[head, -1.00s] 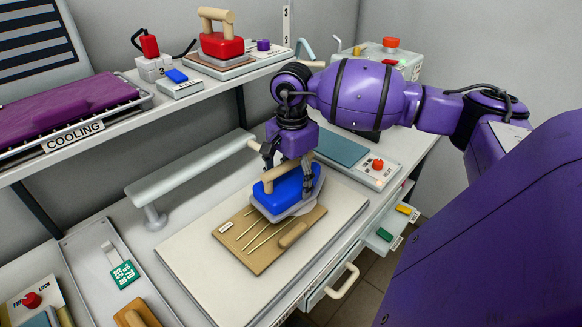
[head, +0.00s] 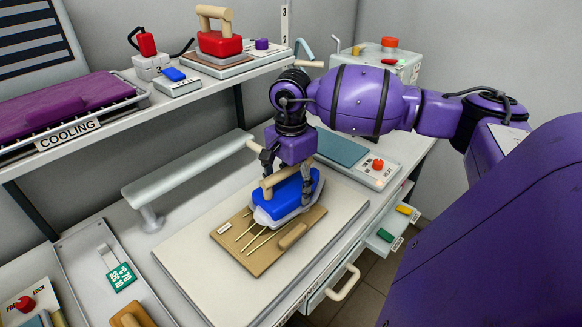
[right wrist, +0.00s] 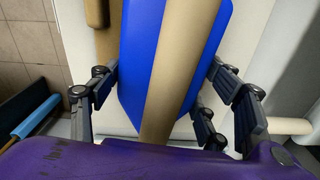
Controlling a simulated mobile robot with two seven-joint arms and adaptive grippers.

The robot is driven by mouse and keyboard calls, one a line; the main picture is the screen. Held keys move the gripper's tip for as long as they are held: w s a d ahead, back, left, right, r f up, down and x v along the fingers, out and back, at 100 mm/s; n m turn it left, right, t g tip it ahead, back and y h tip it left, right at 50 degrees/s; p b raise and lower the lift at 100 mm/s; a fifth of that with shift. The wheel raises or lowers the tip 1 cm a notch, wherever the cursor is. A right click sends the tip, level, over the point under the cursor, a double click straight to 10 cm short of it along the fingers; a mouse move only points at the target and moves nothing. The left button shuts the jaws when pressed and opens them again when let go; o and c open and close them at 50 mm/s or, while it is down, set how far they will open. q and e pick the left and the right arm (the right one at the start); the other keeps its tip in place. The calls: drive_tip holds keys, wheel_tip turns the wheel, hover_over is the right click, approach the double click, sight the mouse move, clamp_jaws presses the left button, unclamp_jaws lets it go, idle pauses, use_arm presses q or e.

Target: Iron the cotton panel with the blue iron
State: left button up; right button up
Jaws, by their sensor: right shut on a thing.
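The blue iron (head: 290,197) has a pale soleplate and a wooden handle, and it is over the tan panel (head: 248,262) on the white pressing board. The panel has several thin pale strips, a small label and a wooden grip; the iron covers its far part. I cannot tell whether the soleplate touches it. My right gripper (head: 286,180) is shut on the blue iron, with a finger on each side. In the right wrist view, the blue body (right wrist: 136,55) and handle (right wrist: 180,60) lie between the fingers. My left gripper is not in view.
A grey sleeve arm (head: 190,172) runs behind the white board (head: 190,262). A control box with a red knob (head: 377,164) is at right. An open drawer (head: 380,243) sticks out there.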

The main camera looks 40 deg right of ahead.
sight(272, 198)
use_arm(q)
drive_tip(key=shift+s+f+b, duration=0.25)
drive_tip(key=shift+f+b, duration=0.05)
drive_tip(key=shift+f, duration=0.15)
use_arm(e)
drive_tip(key=shift+f, duration=0.35)
drive_tip(key=shift+s+a+b, duration=0.2)
drive_tip(key=shift+a+b, duration=0.1)
drive_tip(key=shift+a, duration=2.9)
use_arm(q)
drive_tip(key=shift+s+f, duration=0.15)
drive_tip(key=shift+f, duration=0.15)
use_arm(e)
drive_tip(key=shift+d, duration=0.1)
drive_tip(key=shift+w+d+b, duration=0.15)
drive_tip(key=shift+d+b, duration=0.1)
drive_tip(key=shift+d, duration=1.4)
drive_tip(key=shift+w+d+b, duration=0.1)
drive_tip(key=shift+d+b, duration=0.1)
drive_tip(key=shift+d, duration=1.4)
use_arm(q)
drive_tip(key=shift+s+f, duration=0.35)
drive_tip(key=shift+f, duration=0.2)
use_arm(e)
drive_tip(key=shift+a+f, duration=0.1)
drive_tip(key=shift+a, duration=0.05)
